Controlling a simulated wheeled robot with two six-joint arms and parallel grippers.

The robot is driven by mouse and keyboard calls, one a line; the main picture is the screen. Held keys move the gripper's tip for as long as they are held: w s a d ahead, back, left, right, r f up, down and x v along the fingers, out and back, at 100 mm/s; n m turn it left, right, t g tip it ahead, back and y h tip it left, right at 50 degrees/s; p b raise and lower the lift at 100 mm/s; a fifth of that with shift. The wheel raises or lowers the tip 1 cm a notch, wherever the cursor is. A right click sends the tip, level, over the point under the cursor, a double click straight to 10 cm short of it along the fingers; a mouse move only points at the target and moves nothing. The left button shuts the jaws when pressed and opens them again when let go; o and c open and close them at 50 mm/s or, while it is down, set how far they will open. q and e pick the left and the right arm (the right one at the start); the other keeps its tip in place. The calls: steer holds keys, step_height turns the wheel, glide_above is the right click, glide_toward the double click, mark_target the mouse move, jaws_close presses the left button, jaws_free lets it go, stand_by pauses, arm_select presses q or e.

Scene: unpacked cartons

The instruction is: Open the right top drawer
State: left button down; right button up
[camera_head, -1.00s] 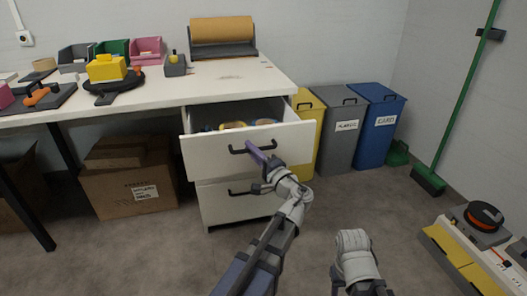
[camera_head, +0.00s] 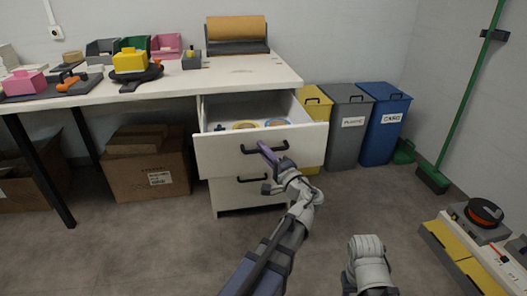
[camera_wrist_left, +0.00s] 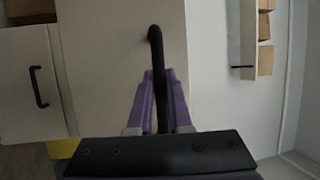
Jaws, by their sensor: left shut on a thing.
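The top drawer (camera_head: 225,157) of the white cabinet under the desk's right end is pulled out, with its inside showing. Its black handle (camera_head: 249,149) is on the front panel. My left gripper (camera_head: 268,153), with purple fingers, is at this handle. In the left wrist view the handle (camera_wrist_left: 156,45) runs between the two fingers (camera_wrist_left: 160,100), and the gripper is shut on it. The lower drawer (camera_head: 232,195) is closed. Of my right arm only a pale link shows at the bottom of the head view; its gripper is out of sight.
Round blue and yellow items (camera_head: 245,125) lie in the drawer. Yellow, grey (camera_head: 347,130) and blue bins (camera_head: 384,130) stand right of the cabinet. A cardboard box (camera_head: 148,175) is under the desk. The floor in front of the cabinet is clear.

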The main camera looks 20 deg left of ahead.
arm_select(q)
steer(key=c, duration=0.8)
jaws_free()
steer(key=shift+c, duration=0.2)
steer(key=b+v, duration=0.1)
steer(key=v, duration=0.7)
steer(key=shift+a+f, duration=0.1)
